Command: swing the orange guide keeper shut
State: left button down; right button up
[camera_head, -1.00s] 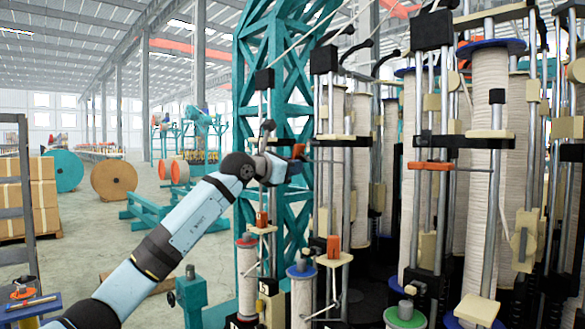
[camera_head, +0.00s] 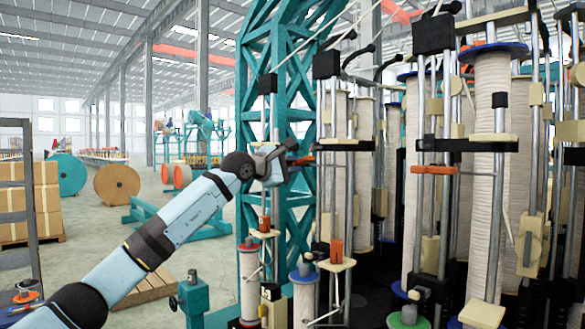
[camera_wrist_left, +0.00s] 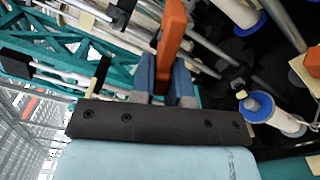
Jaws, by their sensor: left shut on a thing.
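The orange guide keeper (camera_wrist_left: 174,28) is a flat orange bar. In the left wrist view it stands out lengthwise from between the two blue-grey fingers of my left gripper (camera_wrist_left: 167,82), which is shut on it. In the head view my left gripper (camera_head: 288,162) is at the thin rods beside the teal lattice column, and only a small orange end of the keeper (camera_head: 304,162) shows past it. The fingers hide most of the keeper there, and I cannot tell whether it touches its rod guide. My right gripper is not in view.
Another orange bar (camera_head: 433,170) lies level across rods to the right. Orange blocks (camera_head: 336,250) sit on cream plates below. Tall rope bobbins (camera_head: 487,200) and metal rods crowd the right. The teal lattice column (camera_head: 250,120) stands close behind my gripper. Floor at left is open.

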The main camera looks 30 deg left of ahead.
pick_arm(q)
jog(key=shift+r+m, duration=0.15)
jog(key=shift+m, duration=0.9)
jog(key=shift+r+m, duration=0.15)
jog(key=shift+m, duration=0.9)
jog(key=c, duration=1.1)
grip_release()
jog(key=shift+s+a, duration=0.15)
jog(key=shift+s, duration=0.1)
jog(key=b+v, duration=0.3)
jog(key=v, duration=1)
jog(key=shift+s, duration=0.15)
